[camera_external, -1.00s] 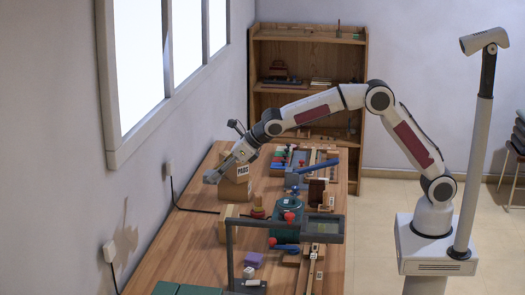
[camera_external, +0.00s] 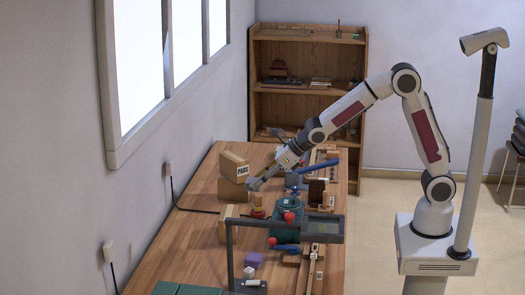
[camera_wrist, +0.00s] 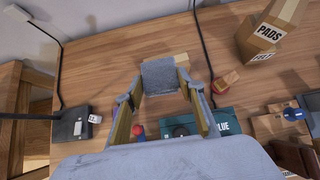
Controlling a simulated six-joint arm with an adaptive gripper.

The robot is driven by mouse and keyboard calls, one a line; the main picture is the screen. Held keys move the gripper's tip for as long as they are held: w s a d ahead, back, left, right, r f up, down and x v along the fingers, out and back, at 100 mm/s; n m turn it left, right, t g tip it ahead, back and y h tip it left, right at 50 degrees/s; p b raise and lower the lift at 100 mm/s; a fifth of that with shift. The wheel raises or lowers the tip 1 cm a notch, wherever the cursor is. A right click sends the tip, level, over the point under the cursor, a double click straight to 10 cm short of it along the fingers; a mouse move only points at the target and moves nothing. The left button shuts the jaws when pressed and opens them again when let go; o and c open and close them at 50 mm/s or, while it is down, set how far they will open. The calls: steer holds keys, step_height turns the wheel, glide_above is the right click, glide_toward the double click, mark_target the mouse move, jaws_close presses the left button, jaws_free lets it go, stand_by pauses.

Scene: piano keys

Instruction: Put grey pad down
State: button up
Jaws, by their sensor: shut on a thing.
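My gripper (camera_external: 257,182) is shut on the grey pad (camera_wrist: 160,76), which lies flat between the two fingertips in the wrist view. The pad also shows as a small grey piece at the fingertips in the external view (camera_external: 253,185). My gripper is above the table, just right of the cardboard box labelled PADS (camera_external: 233,166). The PADS box also shows at the top right of the wrist view (camera_wrist: 265,32), apart from the pad. The gap between pad and table cannot be judged exactly.
A blue-handled tool (camera_external: 318,166) lies behind. Bare tabletop shows along the left side.

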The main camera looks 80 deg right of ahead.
steer(key=s, duration=0.2)
steer(key=s+f, duration=0.1)
steer(key=shift+s+d, duration=0.15)
steer(key=shift+d, duration=0.25)
steer(key=shift+s+f, duration=0.1)
